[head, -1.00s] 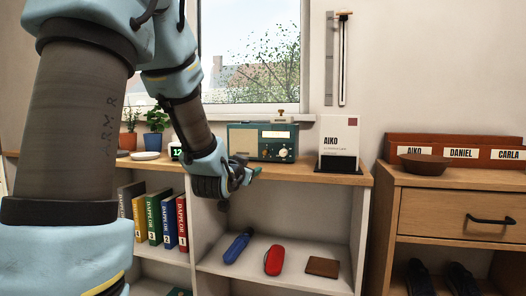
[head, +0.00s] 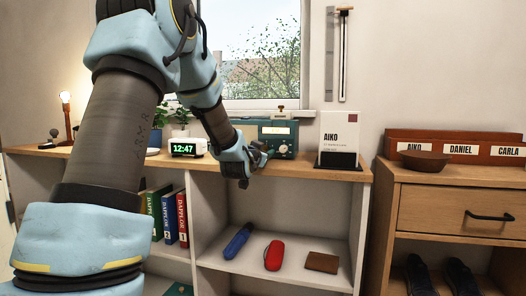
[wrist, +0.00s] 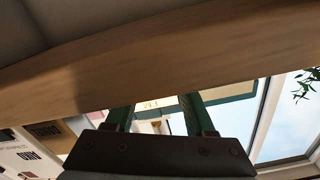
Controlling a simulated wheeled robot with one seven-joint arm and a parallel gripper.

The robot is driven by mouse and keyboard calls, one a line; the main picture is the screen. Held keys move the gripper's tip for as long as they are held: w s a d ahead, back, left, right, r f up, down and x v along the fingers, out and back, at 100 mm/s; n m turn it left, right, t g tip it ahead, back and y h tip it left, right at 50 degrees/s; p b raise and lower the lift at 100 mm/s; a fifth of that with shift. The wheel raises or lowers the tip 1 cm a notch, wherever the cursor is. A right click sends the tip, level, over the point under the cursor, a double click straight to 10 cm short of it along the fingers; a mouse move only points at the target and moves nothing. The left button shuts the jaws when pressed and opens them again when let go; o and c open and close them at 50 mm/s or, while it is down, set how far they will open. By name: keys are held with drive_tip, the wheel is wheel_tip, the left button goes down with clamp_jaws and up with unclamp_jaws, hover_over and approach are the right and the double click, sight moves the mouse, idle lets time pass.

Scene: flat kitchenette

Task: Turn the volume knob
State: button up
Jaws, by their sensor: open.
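The teal radio (head: 278,131) stands on top of the low shelf, partly covered by my gripper and forearm. Its round pale knob (head: 284,148) shows on the lower right of its front. My gripper (head: 262,156) is open and empty, just left of the knob and in front of the radio; I cannot tell whether it touches. In the wrist view, my two green fingers (wrist: 155,108) stand apart, with part of the radio (wrist: 228,98) behind them. The knob cannot be made out clearly there.
The wooden shelf top (head: 340,172) runs just under my gripper; its edge (wrist: 130,65) crosses the wrist view. A white AIKO card (head: 340,135) stands right of the radio, and a clock (head: 187,148) stands to the left. Blue and red objects lie on the shelf below.

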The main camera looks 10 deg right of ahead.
clamp_jaws()
idle(0.5)
